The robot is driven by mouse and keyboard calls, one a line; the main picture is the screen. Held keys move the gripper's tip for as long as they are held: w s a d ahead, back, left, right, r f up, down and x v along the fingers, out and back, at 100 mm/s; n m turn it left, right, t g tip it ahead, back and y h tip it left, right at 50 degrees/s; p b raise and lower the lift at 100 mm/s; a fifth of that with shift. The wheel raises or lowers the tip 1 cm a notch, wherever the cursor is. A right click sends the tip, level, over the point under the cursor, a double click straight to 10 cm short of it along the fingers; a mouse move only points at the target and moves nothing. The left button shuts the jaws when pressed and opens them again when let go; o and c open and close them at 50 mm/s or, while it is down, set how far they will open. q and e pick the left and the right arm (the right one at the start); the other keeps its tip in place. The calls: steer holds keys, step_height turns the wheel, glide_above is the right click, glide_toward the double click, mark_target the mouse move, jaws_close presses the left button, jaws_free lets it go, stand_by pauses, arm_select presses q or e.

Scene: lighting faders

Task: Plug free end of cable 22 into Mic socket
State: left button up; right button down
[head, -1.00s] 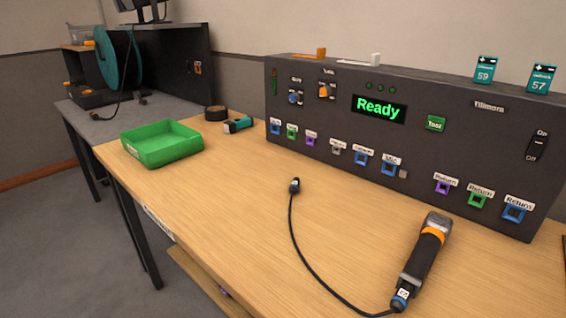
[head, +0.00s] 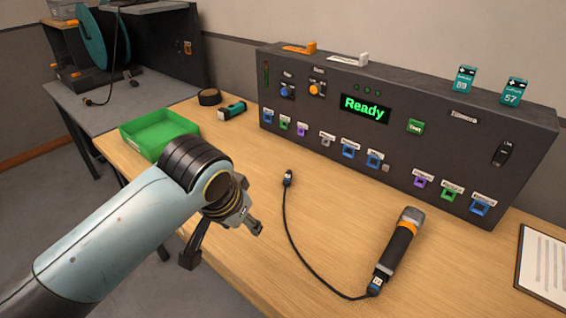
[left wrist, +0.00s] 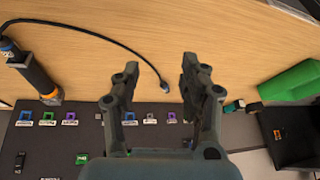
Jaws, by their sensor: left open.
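A black cable (head: 296,241) lies on the table in a curve. One end is plugged into the base of a microphone (head: 398,250). Its free end, a dark plug (head: 288,178), lies on the tabletop in front of the panel. The plug also shows in the left wrist view (left wrist: 164,87), between and beyond my fingers. My left gripper (head: 224,244) is open and empty, above the table's front edge, left of the plug and nearer the camera. The panel carries coloured square sockets; the blue one (head: 373,162) seems to be labelled Mic, but the lettering is blurred. My right gripper is not in view.
The dark panel (head: 440,140) with a green "Ready" display stands along the back. A green tray (head: 158,131), a tape roll (head: 210,97) and a teal tool (head: 231,110) are at the left. A framed sheet (head: 543,265) lies at the right. The tabletop around the plug is clear.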

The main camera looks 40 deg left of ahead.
mark_target(286, 180)
arm_select(q)
steer(key=w+a+f+n+t+y, duration=0.1)
steer(key=w+a+f+n, duration=0.1)
steer(key=w, duration=0.8)
steer(key=w+a+f+n+t, duration=0.1)
steer(key=w+a+n, duration=0.15)
steer(key=w, duration=0.75)
steer(key=shift+m, duration=0.35)
steer(key=b+x, duration=0.2)
steer(key=b, duration=0.1)
steer(key=b+x, duration=0.2)
steer(key=b, duration=0.1)
steer(key=b+x, duration=0.2)
steer(key=x, duration=0.1)
steer(key=shift+s+a+f+b, duration=0.1)
steer(key=shift+s+f+b, duration=0.15)
steer(key=shift+b, duration=0.15)
steer(key=shift+w+a+f+b, duration=0.15)
steer(key=shift+w+f+b, duration=0.3)
steer(key=shift+w+f, duration=0.1)
steer(key=shift+a, duration=0.1)
steer(key=shift+c, duration=0.2)
